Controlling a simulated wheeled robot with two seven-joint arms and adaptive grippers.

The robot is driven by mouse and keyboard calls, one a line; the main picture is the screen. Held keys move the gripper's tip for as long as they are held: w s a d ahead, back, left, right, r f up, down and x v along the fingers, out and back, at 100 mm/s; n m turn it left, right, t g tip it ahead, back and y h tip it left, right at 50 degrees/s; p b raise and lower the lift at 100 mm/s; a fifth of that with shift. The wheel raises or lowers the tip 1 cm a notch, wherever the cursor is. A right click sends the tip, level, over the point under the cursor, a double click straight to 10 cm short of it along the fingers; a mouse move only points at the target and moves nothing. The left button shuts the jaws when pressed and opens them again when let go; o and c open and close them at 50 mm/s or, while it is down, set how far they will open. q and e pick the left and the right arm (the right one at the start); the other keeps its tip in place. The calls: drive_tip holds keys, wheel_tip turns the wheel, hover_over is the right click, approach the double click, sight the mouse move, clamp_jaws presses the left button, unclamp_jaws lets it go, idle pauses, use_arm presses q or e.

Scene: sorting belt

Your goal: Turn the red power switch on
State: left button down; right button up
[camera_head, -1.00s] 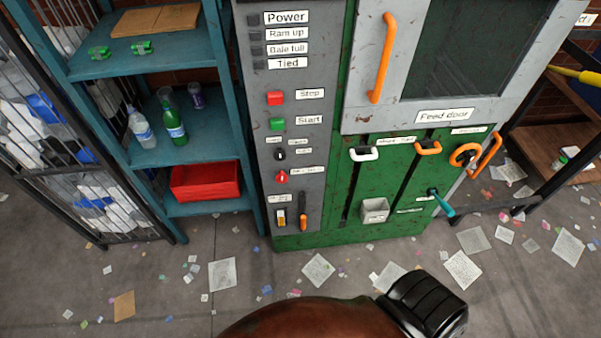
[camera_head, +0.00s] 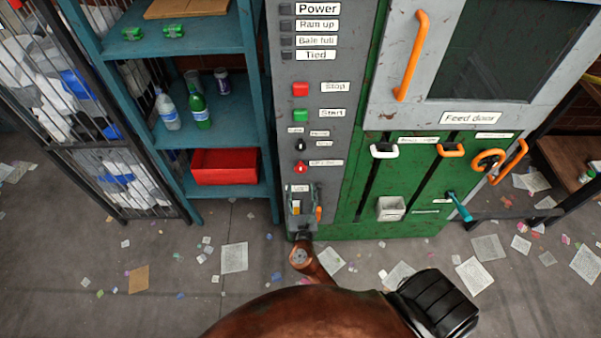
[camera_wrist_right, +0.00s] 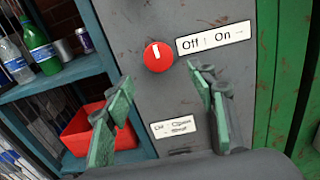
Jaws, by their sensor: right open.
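The red power switch (camera_head: 301,167) is a small round knob on the grey control panel, below a small black knob. In the right wrist view the red switch (camera_wrist_right: 158,57) carries a white mark, close to upright and leaning slightly left. An "Off | On" label (camera_wrist_right: 213,38) sits to its right. My right gripper (camera_head: 302,191) is in front of the lower panel, just below the switch. In the wrist view its open green-padded fingers (camera_wrist_right: 161,80) are empty, with the switch beyond and above the gap, apparently untouched. My left gripper is not in view.
The red Stop button (camera_head: 301,89) and green Start button (camera_head: 300,114) are higher on the panel. Orange handles (camera_head: 411,55) and levers are to the right. A teal shelf (camera_head: 170,57) with bottles and a red bin (camera_head: 224,168) stands close on the left.

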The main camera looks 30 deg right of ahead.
sight(300, 171)
drive_tip(key=x, duration=0.7)
drive_tip(key=shift+a+r, duration=0.1)
drive_tip(key=shift+r, duration=0.2)
drive_tip(key=shift+w, duration=0.4)
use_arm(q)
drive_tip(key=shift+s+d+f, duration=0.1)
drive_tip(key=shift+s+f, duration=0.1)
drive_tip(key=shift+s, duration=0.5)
use_arm(e)
drive_tip(key=shift+d, duration=0.25)
drive_tip(key=c, duration=1.1)
